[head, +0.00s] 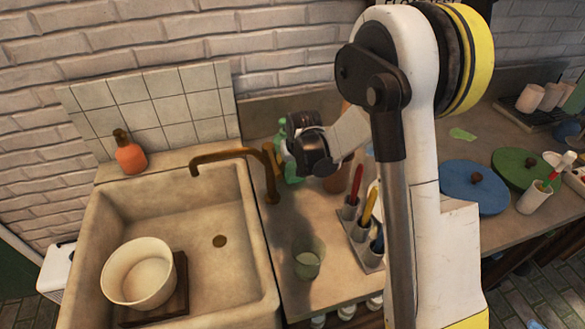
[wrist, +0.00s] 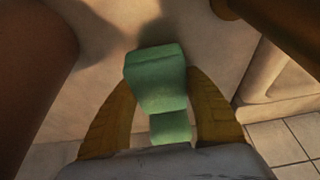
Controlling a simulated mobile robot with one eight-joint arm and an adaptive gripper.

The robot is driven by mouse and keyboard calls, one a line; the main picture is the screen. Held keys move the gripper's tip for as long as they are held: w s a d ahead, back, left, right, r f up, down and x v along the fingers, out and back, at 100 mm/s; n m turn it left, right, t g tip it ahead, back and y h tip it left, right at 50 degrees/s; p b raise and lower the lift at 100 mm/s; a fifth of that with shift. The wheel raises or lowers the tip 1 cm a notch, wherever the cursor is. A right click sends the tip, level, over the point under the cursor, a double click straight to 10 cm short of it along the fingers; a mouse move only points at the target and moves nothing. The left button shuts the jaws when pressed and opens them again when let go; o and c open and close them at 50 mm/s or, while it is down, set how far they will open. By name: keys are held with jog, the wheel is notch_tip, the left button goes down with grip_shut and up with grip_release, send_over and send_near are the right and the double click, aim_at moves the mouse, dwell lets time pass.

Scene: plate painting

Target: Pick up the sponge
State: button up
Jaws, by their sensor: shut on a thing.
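The green sponge (wrist: 157,82) sits between the two yellow-brown fingers of my gripper (wrist: 160,90) in the wrist view, with a finger on each side. My gripper is shut on it. In the head view, my gripper (head: 285,152) is behind the faucet's right end, and green parts of the sponge (head: 292,173) show beside its dark wrist. The fingers are mostly hidden there. The sponge appears to be over the counter; I cannot tell whether it touches the surface.
A brass faucet (head: 232,153) is close left of my gripper, above the stone sink (head: 258,245) with a white bowl (head: 138,273). A green cup (head: 308,262) and a holder with brushes (head: 365,240) stand nearer on the counter. Lids (head: 474,188) lie right.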

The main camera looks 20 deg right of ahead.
aim_at(293, 166)
jog(key=r+p, duration=0.4)
jog(key=r, duration=0.3)
jog(key=shift+s+r, duration=0.1)
jog(key=shift+s, duration=0.1)
jog(key=s+p, duration=0.2)
jog(key=s, duration=1.7)
jog(key=shift+s+p, duration=0.3)
jog(key=shift+p, duration=0.05)
jog(key=shift+c, duration=0.3)
